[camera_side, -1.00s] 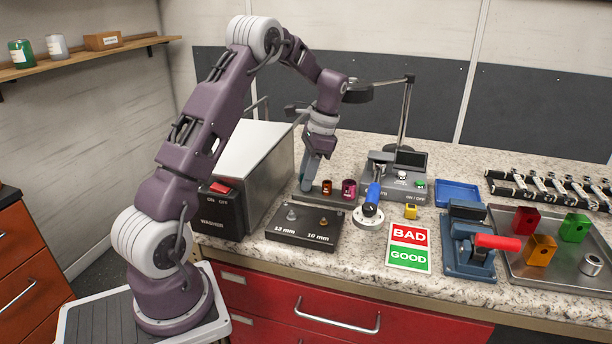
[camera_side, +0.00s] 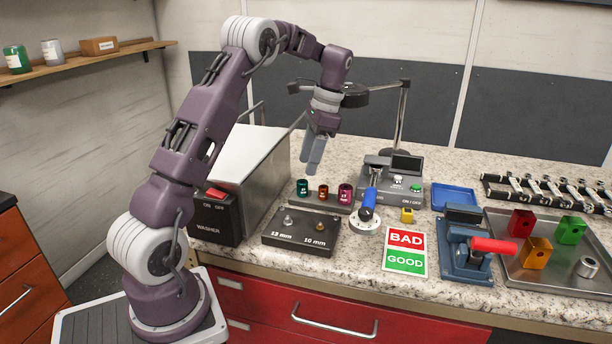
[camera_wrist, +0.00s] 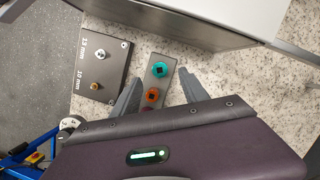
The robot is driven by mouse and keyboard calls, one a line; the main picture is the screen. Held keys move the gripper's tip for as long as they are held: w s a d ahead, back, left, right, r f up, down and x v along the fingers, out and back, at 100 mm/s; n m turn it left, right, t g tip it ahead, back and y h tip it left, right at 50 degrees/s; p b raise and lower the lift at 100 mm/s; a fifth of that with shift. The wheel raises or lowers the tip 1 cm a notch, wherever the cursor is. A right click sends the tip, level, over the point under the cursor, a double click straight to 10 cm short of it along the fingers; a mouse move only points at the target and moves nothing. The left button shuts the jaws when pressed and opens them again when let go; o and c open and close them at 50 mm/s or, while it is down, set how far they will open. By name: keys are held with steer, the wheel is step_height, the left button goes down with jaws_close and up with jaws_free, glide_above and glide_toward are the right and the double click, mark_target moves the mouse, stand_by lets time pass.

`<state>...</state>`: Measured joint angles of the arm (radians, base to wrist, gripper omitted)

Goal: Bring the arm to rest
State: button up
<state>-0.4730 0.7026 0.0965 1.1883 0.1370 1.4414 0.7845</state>
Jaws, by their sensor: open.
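My gripper (camera_side: 312,155) hangs pointing down above the socket rail (camera_side: 328,205), apart from it, and its fingers are empty. In the wrist view the gripper's two fingers (camera_wrist: 160,92) are spread, with the rail (camera_wrist: 167,68) between and below them. A teal socket (camera_side: 302,187), an orange socket (camera_side: 323,191) and a magenta socket (camera_side: 345,193) stand on the rail. The teal socket (camera_wrist: 160,69) and orange socket (camera_wrist: 152,95) also show in the wrist view; the magenta one is mostly hidden there.
The washer box (camera_side: 240,185) stands left of the gripper. A black 13 mm and 10 mm block (camera_side: 300,240) lies in front of the rail.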

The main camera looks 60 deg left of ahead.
steer(key=s+d+r+t, duration=0.2)
steer(key=s+d+r, duration=0.15)
steer(key=d, duration=0.25)
steer(key=s+d+r+n+t, duration=0.1)
steer(key=s+d+r, duration=0.2)
steer(key=d+r, duration=0.2)
steer(key=s+d+r+t, duration=0.2)
steer(key=s+d+r, duration=0.15)
steer(key=d, duration=0.25)
steer(key=s+d+f+n+t, duration=0.2)
steer(key=s+d+f+t, duration=0.1)
steer(key=s+d, duration=0.6)
steer(key=s, duration=0.3)
steer(key=shift+s+f+t+h, duration=0.2)
steer(key=shift+s+t+h, duration=0.1)
steer(key=shift+s+h, duration=0.1)
steer(key=shift+d, duration=0.1)
